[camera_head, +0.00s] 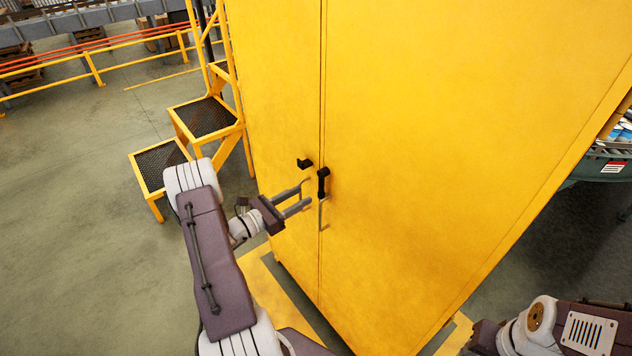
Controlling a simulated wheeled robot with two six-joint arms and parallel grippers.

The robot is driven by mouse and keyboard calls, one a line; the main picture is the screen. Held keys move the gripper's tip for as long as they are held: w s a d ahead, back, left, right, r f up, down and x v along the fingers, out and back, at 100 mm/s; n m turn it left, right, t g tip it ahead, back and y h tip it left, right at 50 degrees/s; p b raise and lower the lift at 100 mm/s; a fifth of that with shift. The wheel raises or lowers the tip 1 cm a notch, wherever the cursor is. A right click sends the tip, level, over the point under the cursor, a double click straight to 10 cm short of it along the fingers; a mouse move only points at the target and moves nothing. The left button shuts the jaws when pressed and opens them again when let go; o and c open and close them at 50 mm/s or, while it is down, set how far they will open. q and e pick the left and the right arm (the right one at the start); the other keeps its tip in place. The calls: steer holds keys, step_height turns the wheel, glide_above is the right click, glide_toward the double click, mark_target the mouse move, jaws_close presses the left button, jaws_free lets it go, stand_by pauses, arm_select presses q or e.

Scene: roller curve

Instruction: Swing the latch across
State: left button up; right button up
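A tall yellow cabinet (420,130) with two doors fills the middle of the view. Its black latch (323,182) hangs upright close to the seam, on the right door. A small black catch (304,163) sits on the left door, up and left of the latch, apart from it. My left gripper (304,197) is open, its two grey fingers spread and pointing at the doors, just left of the latch. Nothing shows between the fingers; contact with the door is unclear. My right arm shows at the bottom right, but its gripper fingers do not.
A thin metal pull handle (323,215) is on the right door below the latch; another is partly hidden behind my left fingers. Yellow steps (203,117) stand left of the cabinet. Grey floor (80,220) is clear at the left. A green machine (595,165) stands at the right.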

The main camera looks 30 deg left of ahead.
mark_target(318, 184)
arm_select(q)
steer(key=p+x, duration=0.1)
steer(key=x, duration=0.2)
steer(key=p+x, duration=0.1)
steer(key=x, duration=0.1)
steer(key=shift+w+a+r, duration=0.1)
steer(key=shift+w, duration=0.35)
steer(key=shift+w+d+p, duration=0.2)
steer(key=shift+w+p, duration=0.1)
steer(key=shift+w+d, duration=0.15)
steer(key=shift+d, duration=0.1)
steer(key=shift+w, duration=0.1)
steer(key=shift+a, duration=0.15)
jaws_close()
